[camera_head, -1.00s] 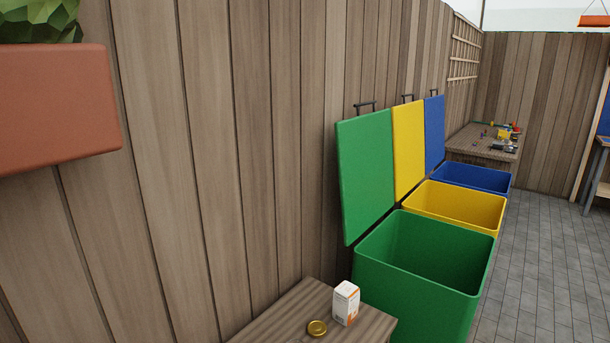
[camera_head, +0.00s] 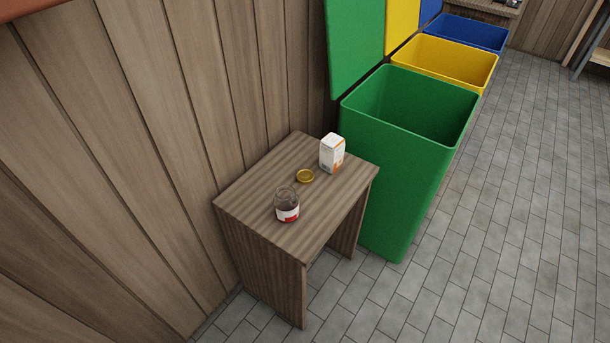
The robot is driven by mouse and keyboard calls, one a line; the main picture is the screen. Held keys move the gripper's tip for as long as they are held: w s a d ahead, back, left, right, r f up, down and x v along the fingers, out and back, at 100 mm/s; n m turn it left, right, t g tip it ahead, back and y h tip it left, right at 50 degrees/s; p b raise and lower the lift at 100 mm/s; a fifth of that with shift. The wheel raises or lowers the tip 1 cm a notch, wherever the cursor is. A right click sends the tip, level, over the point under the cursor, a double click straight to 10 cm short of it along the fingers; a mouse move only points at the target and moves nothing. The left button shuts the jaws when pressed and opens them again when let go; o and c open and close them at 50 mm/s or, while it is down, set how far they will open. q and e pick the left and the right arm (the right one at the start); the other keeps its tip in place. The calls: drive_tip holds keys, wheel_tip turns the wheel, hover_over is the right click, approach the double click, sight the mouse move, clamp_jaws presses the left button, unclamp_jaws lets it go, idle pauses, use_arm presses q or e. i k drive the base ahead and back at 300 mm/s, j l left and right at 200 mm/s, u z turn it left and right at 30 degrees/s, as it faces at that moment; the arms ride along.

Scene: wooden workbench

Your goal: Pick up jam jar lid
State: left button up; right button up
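The jam jar lid (camera_head: 306,176) is a small round gold disc lying on the small wooden table (camera_head: 250,193), near its middle towards the back. The jam jar (camera_head: 287,204) is clear glass with dark contents and a red and white label. It stands upright and open on the table, in front of and to the left of the lid, apart from it. Neither of my grippers is in view.
A white and orange box (camera_head: 332,153) stands upright behind the lid, to its right. Open green (camera_head: 385,180), yellow (camera_head: 440,62) and blue (camera_head: 465,34) bins line the wooden wall. The paved floor (camera_head: 500,200) on the right is clear.

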sight(305, 177)
drive_tip(key=i+l, duration=0.2)
drive_tip(key=l, duration=0.2)
drive_tip(key=i+l, duration=0.2)
drive_tip(key=l, duration=0.15)
drive_tip(key=i+l, duration=0.15)
drive_tip(key=l, duration=0.25)
